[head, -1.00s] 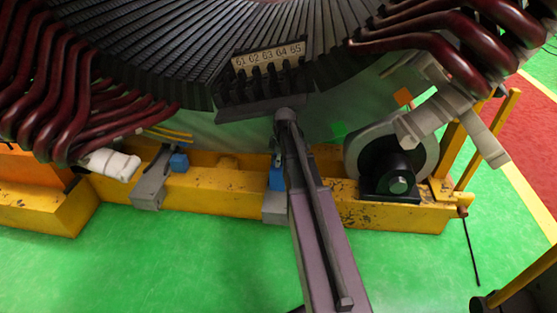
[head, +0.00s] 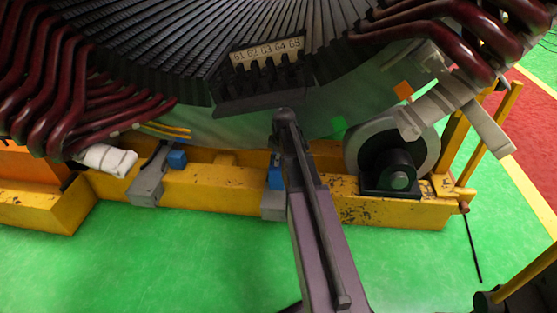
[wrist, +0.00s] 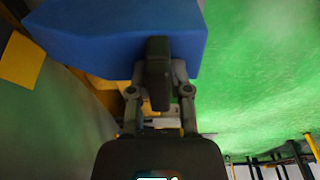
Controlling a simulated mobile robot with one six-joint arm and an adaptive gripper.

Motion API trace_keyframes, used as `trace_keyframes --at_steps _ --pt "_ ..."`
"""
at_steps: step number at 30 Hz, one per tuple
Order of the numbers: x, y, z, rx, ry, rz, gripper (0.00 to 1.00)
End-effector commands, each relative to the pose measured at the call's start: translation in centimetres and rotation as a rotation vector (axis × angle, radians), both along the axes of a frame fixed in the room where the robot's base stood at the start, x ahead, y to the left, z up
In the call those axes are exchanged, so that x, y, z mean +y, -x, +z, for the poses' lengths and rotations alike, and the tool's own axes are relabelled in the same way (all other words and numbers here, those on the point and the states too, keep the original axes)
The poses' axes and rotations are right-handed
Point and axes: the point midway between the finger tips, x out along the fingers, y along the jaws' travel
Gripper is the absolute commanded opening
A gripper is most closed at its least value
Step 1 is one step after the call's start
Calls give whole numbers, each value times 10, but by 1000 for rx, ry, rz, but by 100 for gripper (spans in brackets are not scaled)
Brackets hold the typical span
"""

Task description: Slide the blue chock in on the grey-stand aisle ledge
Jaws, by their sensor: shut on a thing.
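In the wrist view my gripper (wrist: 158,72) is shut on a large blue chock (wrist: 105,35), which fills the top of the picture. In the head view my gripper and the held chock are hidden behind my arm, or cannot be told apart from it. Two grey stands stand at the yellow base beam, a left one (head: 146,187) and a middle one (head: 273,205). A small blue block (head: 177,159) shows at the left stand. Another blue piece (head: 275,175) shows above the middle stand, partly covered by my arm. Whether it is the held chock, I cannot tell.
The yellow beam (head: 225,190) runs below the dark stator (head: 180,50). A numbered plate (head: 266,53) hangs above my arm. A grey roller (head: 430,150) sits at the right, and dark red winding bars (head: 90,130) hang at the left. The green floor (head: 180,265) in front is clear.

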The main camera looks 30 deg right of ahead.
Motion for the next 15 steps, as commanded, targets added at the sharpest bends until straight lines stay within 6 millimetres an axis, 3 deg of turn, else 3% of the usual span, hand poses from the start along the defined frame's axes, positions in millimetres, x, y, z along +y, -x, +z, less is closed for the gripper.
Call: trace_keyframes --at_steps 15 --pt "-1 0 -45 -1 0 -1 0"
